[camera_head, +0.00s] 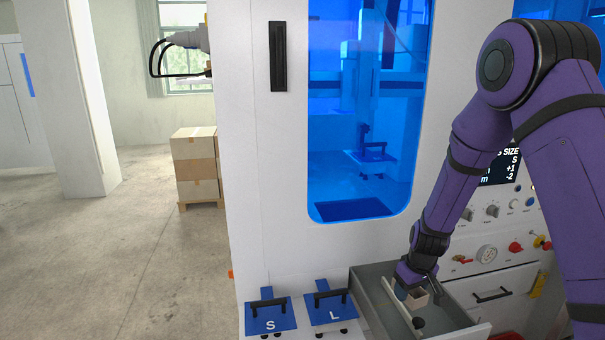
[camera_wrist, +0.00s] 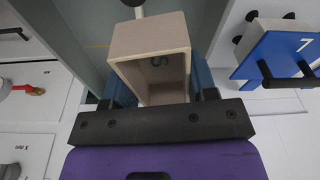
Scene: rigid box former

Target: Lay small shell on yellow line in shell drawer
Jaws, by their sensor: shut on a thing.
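The small shell is an open beige box (camera_head: 420,299) with a dark S inside. It fills the middle of the wrist view (camera_wrist: 150,38), its open end facing the camera. My gripper (camera_head: 416,286) is shut on it; in the wrist view the gripper's fingers (camera_wrist: 160,96) lie on both sides of it. The shell drawer (camera_head: 368,275) is pulled open, and the shell is over or inside it. I cannot tell if the shell touches the drawer floor.
A pale divider (camera_head: 398,302) runs along the drawer, with a dark round knob (camera_head: 418,322) near its front. Blue plates with handles, marked S (camera_head: 283,318) and L (camera_head: 318,312), stand left of the drawer. A closed drawer (camera_head: 508,306) is to the right.

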